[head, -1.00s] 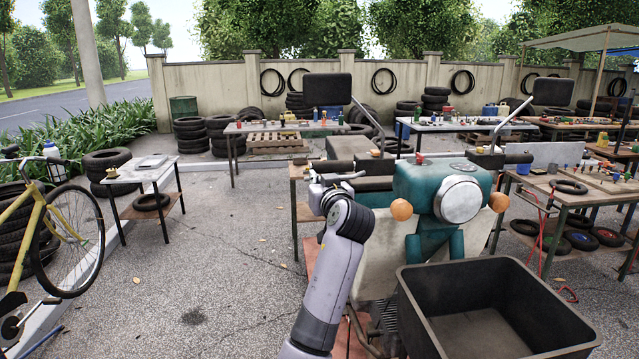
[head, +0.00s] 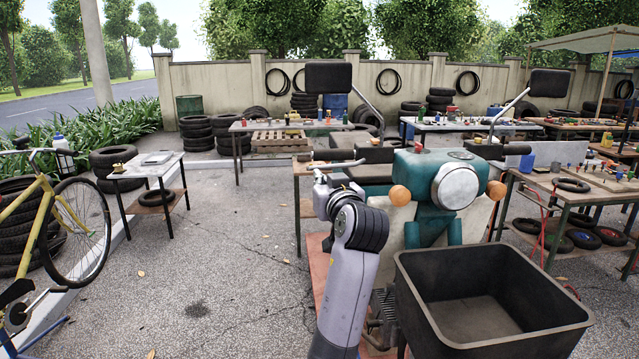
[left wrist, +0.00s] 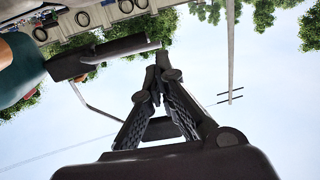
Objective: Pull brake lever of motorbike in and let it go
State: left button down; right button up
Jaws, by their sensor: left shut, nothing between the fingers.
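The teal motorbike (head: 420,172) stands right of centre in the head view, with a round headlight and orange indicators. Its left-hand dark handlebar grip (head: 322,155) points left, with a thin pale lever (head: 340,166) just below it. My left gripper (head: 322,182) is just below the lever and partly hidden by my wrist; I cannot tell whether it touches the lever. In the left wrist view the left gripper's fingers (left wrist: 155,78) meet at the tips, empty, beside the end of the dark grip (left wrist: 115,48). My right gripper is out of view.
A black open bin (head: 490,300) stands in front of the motorbike. Mirrors (head: 328,77) rise on stalks from its handlebars. A yellow bicycle (head: 50,215) is at the left. Workbenches and tyres stand behind; the paving (head: 230,270) left of my arm is open.

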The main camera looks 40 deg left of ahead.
pick_arm(q)
jog(key=v, duration=0.3)
jog(key=shift+s+b, duration=0.25)
jog(key=shift+b, duration=0.05)
